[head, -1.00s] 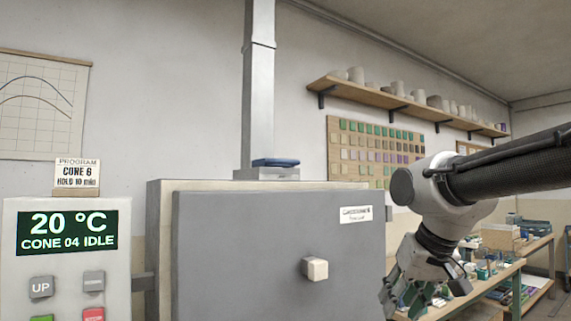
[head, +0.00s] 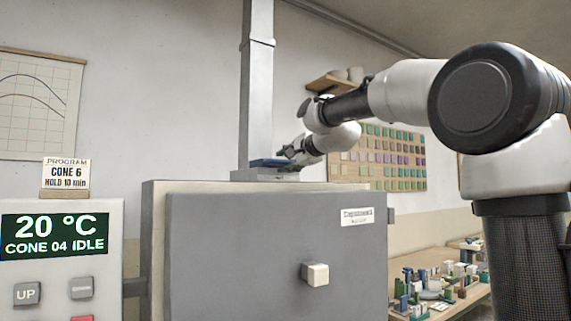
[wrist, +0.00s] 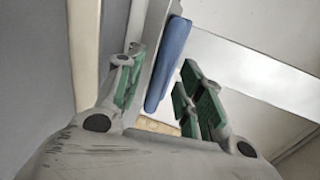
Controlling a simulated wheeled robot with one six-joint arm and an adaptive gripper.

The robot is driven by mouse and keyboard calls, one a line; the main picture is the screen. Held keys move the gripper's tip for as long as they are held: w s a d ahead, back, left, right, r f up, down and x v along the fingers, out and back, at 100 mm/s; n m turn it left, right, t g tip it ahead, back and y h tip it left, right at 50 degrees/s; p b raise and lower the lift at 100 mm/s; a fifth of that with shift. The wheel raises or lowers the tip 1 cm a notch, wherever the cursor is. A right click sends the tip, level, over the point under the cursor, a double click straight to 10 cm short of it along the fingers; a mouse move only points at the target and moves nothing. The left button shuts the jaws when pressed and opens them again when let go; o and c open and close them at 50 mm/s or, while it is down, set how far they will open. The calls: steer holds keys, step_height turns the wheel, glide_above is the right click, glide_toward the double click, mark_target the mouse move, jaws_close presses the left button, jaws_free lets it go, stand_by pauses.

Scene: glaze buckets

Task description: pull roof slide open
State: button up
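The roof slide shows as a flat blue piece (head: 272,162) on a light grey block (head: 262,174) on top of the kiln, at the foot of the flue. My gripper (head: 284,158) is at the right end of the blue piece in the head view, with its fingertips small and partly merged with it. In the wrist view the blue piece (wrist: 168,65) lies between the two green-padded fingers of my open gripper (wrist: 160,95). A gap shows on its right side; whether the left finger touches it I cannot tell.
The grey kiln (head: 265,255) with a pale door knob (head: 315,273) stands below my arm. The vertical flue (head: 257,85) rises right behind the blue piece. A control panel (head: 60,255) is at left, a cluttered table (head: 440,290) at lower right.

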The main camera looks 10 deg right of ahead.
steer(key=shift+w+a+f, duration=0.15)
steer(key=shift+w+a, duration=0.05)
steer(key=shift+w, duration=0.5)
jaws_close()
steer(key=shift+f+v, duration=0.2)
steer(key=shift+v, duration=0.75)
steer(key=shift+f+v, duration=0.2)
steer(key=shift+v, duration=0.75)
steer(key=shift+f+v, duration=0.2)
steer(key=shift+v, duration=0.75)
steer(key=shift+s, duration=0.1)
jaws_free()
